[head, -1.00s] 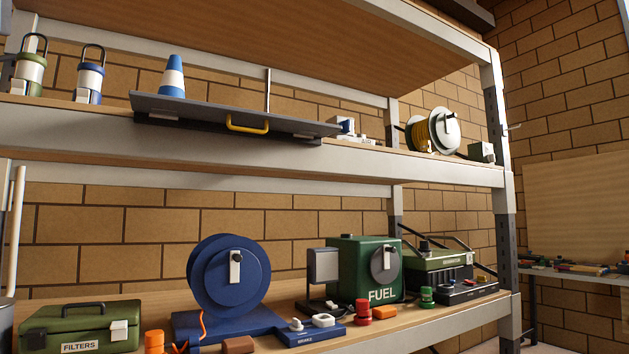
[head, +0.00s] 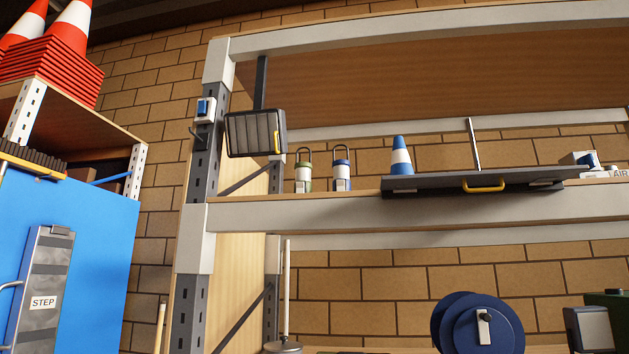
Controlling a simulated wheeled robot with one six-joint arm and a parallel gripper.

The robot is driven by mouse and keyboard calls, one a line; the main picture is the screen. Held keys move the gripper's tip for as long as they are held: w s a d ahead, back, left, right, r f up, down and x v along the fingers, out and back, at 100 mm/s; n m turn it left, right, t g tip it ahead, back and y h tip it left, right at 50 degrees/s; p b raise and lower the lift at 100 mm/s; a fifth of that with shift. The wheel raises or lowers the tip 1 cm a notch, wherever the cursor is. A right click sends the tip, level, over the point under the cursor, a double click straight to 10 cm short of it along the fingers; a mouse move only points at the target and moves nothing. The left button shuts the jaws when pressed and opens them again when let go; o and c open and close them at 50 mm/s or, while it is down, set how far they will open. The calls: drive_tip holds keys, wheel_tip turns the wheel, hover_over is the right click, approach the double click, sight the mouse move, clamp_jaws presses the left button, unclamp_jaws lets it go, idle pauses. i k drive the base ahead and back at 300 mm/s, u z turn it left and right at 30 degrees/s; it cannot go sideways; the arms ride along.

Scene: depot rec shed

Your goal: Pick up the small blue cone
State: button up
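The small blue cone (head: 401,156) has a white band around its middle. It stands upright on the left end of a dark flat tray (head: 520,178) with a yellow handle, on the upper shelf of the rack. Nothing covers the cone from this side. My gripper is not in view.
A green lantern (head: 304,176) and a blue lantern (head: 341,174) stand left of the cone. A lamp (head: 256,134) hangs at the rack's left post (head: 196,240). Orange cones (head: 72,27) top a stack at far left. A blue cabinet (head: 95,255) with a step (head: 42,285) stands below.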

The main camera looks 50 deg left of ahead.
sight(401, 164)
drive_tip(key=u, duration=0.55)
drive_tip(key=k, duration=0.5)
drive_tip(key=z, duration=0.1)
drive_tip(key=i, duration=1.15)
drive_tip(key=u, duration=0.15)
